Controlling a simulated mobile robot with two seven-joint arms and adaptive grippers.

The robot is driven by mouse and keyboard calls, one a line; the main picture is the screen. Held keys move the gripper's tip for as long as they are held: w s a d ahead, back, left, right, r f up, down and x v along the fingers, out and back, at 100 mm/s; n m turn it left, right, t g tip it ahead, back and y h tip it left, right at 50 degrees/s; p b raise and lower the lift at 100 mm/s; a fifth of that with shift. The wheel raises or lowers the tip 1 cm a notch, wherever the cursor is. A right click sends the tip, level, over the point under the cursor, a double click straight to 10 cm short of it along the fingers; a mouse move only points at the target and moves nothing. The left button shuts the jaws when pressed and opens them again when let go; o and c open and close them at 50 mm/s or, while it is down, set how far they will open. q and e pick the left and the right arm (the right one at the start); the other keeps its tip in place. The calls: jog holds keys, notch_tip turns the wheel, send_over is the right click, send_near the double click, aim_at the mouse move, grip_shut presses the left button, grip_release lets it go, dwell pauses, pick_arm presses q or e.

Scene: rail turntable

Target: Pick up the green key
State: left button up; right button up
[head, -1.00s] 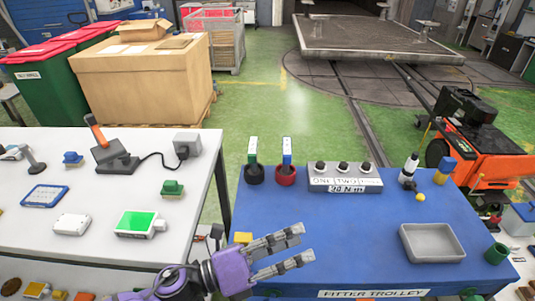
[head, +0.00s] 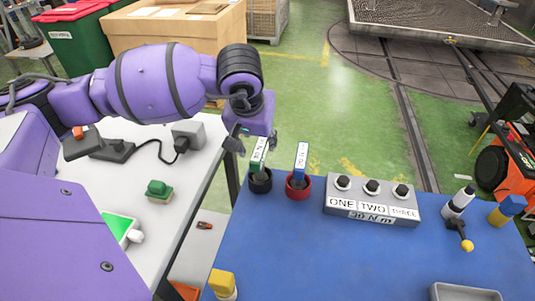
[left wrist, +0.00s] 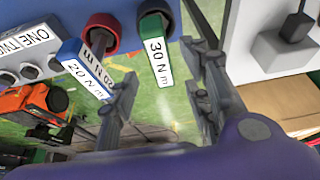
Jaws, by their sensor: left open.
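The green key (head: 259,153) stands upright in a black round holder (head: 260,181) at the back left corner of the blue trolley top. Its white tag reads 30 N m in the left wrist view (left wrist: 157,62). My left gripper (head: 252,138) is open at the key's upper part, pointing down. In the left wrist view, the open fingers (left wrist: 165,80) lie on either side of the key's tag, with gaps. I cannot tell whether either finger touches it. My right gripper is not in view.
A blue key (head: 301,158) with a 20 N m tag stands in a red holder (head: 298,186) just right of the green one. A grey three-button box (head: 372,200) is further right. The white table (head: 185,185) with a grey socket box (head: 188,135) lies left.

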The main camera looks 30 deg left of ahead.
aim_at(259, 150)
pick_arm(q)
jog(key=shift+s+f, duration=0.2)
jog(key=shift+f, duration=0.25)
jog(key=shift+w+a+f, duration=0.1)
jog(key=shift+f, duration=0.65)
jog(key=x, duration=0.2)
jog(key=p+x, duration=0.1)
jog(key=x, duration=0.1)
jog(key=shift+w+r, duration=0.15)
jog(key=shift+w, duration=0.15)
jog(key=shift+f, duration=0.25)
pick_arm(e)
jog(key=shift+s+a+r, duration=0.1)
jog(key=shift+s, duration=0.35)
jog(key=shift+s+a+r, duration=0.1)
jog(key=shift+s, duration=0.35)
pick_arm(q)
jog(key=shift+c, duration=0.5)
jog(key=shift+w, duration=0.1)
grip_shut()
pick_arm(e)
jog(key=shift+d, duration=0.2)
